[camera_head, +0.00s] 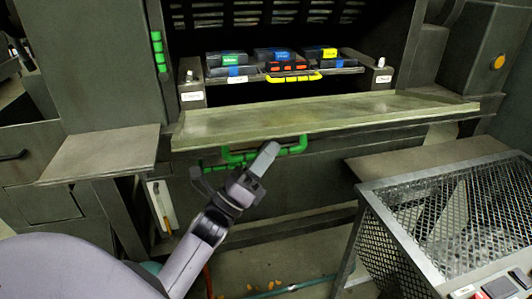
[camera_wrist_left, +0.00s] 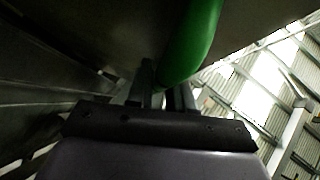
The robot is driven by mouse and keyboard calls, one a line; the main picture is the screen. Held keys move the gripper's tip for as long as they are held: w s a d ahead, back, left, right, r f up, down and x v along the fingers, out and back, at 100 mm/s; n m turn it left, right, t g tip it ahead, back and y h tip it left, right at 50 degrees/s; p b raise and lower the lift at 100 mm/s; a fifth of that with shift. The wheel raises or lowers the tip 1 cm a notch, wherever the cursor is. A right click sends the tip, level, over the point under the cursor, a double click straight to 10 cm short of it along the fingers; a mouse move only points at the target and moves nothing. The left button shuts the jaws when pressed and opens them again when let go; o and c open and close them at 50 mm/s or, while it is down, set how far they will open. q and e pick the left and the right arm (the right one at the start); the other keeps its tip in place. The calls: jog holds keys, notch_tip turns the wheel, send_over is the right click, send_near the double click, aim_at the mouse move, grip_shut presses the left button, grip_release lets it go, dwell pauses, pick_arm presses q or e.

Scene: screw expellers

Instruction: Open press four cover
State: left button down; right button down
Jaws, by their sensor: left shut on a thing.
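The press cover (camera_head: 320,116) is a wide, pale grey-green metal panel that sticks out below an open bay in the head view. A green handle (camera_head: 292,150) runs under its front edge. My left gripper (camera_head: 268,152) reaches up from below and is shut on the green handle near its middle. In the left wrist view the green bar (camera_wrist_left: 192,45) runs down between the fingers of the left gripper (camera_wrist_left: 163,92). The exact contact is partly hidden by the fingers. My right gripper is in neither view.
Small labelled boxes (camera_head: 275,56) and a yellow handle (camera_head: 294,78) sit in the bay above the cover. A wire-mesh cage (camera_head: 450,200) stands at the right. A metal shelf (camera_head: 105,152) juts out at the left. Another green handle (camera_head: 158,52) is upright on the left column.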

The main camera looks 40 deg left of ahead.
pick_arm(q)
jog(key=c, duration=1.1)
grip_release()
jog(key=shift+r, duration=0.15)
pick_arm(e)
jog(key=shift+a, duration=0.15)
pick_arm(q)
jog(key=shift+s+f, duration=0.1)
jog(key=shift+f, duration=0.1)
jog(key=b+v, duration=0.2)
jog(key=v, duration=0.4)
jog(key=shift+s+f, duration=0.15)
jog(key=shift+s, duration=0.2)
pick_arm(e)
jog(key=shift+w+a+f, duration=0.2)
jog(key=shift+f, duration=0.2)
pick_arm(q)
jog(key=shift+a+f, duration=0.1)
jog(key=shift+a, duration=0.05)
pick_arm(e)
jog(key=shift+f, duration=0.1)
pick_arm(q)
jog(key=b+v, duration=0.4)
jog(key=v, duration=0.4)
jog(key=shift+w+a+f+b, duration=0.15)
jog(key=shift+a+f+b, duration=0.15)
jog(key=shift+a+f, duration=0.05)
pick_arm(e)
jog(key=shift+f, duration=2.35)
